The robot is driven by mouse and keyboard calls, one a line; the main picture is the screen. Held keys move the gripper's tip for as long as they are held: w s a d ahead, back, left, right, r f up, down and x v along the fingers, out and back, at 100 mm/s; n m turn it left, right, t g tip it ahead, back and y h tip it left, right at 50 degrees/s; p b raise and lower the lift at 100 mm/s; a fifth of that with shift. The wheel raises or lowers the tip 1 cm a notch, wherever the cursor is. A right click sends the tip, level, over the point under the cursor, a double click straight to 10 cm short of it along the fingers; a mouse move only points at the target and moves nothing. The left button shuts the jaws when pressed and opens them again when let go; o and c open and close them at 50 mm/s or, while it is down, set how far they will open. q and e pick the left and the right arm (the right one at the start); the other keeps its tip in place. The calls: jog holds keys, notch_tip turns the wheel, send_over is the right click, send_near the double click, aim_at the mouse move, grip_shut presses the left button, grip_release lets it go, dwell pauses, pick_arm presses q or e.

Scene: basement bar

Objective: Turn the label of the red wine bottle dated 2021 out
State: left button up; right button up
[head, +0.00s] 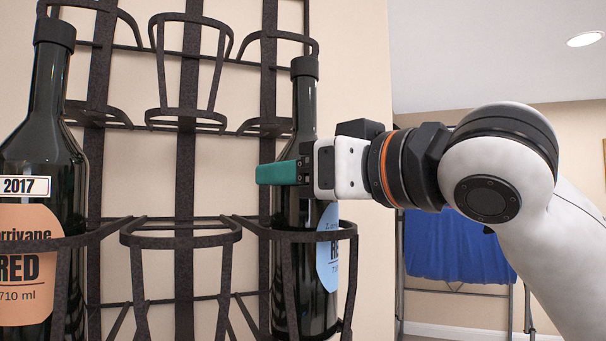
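A dark wine bottle (308,270) stands upright in the right-hand ring of the wall rack. Its light blue label (328,246) faces right, so only part of it shows, and no year can be read on it. My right gripper (278,173) reaches in from the right at the bottle's shoulder. One teal finger crosses in front of the bottle, its tip past the left side. The other finger is hidden, so I cannot tell whether they grip the glass. My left gripper is not in view.
A second bottle (45,150) marked 2017, with an orange RED label facing out, stands at the left. The black metal rack (185,160) has an empty ring (180,240) between the bottles. A blue cloth-like thing (455,250) is behind my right arm.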

jog(key=shift+o, duration=0.2)
jog(key=shift+a+f+m+t+h+b, duration=0.15)
jog(key=shift+m+t+h+b, duration=0.8)
jog(key=shift+m+t+h, duration=0.35)
jog(key=m+t+h+b, duration=0.1)
jog(key=h, duration=0.1)
jog(key=m+t+h, duration=0.1)
jog(key=m+h, duration=0.1)
jog(key=h, duration=0.1)
jog(key=shift+s+m+t+h+b, duration=0.1)
jog(key=shift+m+t+h+b, duration=0.2)
jog(key=shift+b, duration=0.05)
jog(key=o, duration=0.8)
